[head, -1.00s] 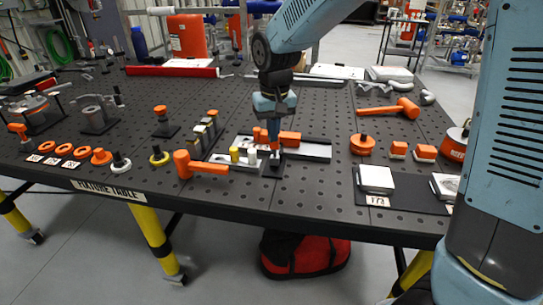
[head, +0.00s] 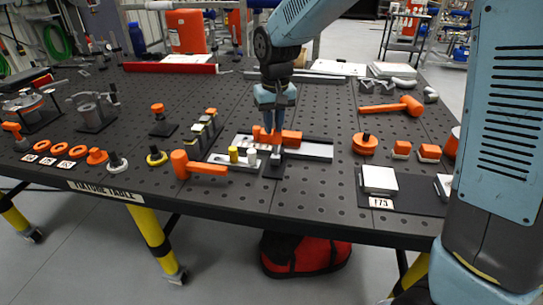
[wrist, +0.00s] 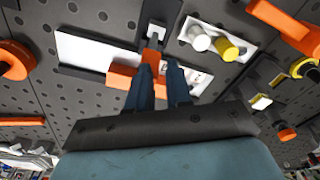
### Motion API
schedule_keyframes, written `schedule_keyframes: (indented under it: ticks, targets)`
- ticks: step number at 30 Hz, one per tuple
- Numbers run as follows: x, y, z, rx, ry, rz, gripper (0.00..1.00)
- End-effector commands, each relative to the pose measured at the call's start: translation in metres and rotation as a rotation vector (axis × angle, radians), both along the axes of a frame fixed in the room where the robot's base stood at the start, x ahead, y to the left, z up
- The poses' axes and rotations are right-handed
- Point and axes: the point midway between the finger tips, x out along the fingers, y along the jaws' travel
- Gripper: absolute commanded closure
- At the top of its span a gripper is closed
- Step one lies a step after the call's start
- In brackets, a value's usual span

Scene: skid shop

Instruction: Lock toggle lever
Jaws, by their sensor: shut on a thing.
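My gripper (head: 270,126) points down at a toggle fixture near the middle of the table. It is shut on an orange toggle lever (wrist: 154,52), part of which its fingers hide. In the wrist view the blue fingers (wrist: 158,85) lie on either side of the orange piece, and a small grey end shows beyond it. An orange block (head: 292,137) sits beside the fingers on a pale rail plate (head: 318,150); it also shows in the wrist view (wrist: 119,76). The lever's exact angle is hard to tell.
A tray with a yellow peg (head: 233,154) and a white peg (head: 251,156) stands just left of the fixture. An orange mallet (head: 196,165) lies further left, another (head: 392,107) behind right. An orange knob (head: 364,143) is to the right. The perforated table is clear in front.

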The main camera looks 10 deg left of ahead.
Motion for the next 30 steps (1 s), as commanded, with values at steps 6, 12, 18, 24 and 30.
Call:
schedule_keyframes:
  ticks: [6, 12, 18, 24, 30]
  targets:
    - [-0.033, -0.006, -0.028, -0.044, 0.068, 0.007, 1.00]
    - [-0.039, -0.006, -0.027, -0.044, 0.066, 0.008, 1.00]
    - [-0.043, -0.006, -0.024, -0.042, 0.059, 0.005, 1.00]
    - [-0.043, -0.007, -0.019, -0.039, 0.052, 0.002, 1.00]
    - [-0.041, -0.008, -0.002, -0.038, 0.049, 0.001, 1.00]
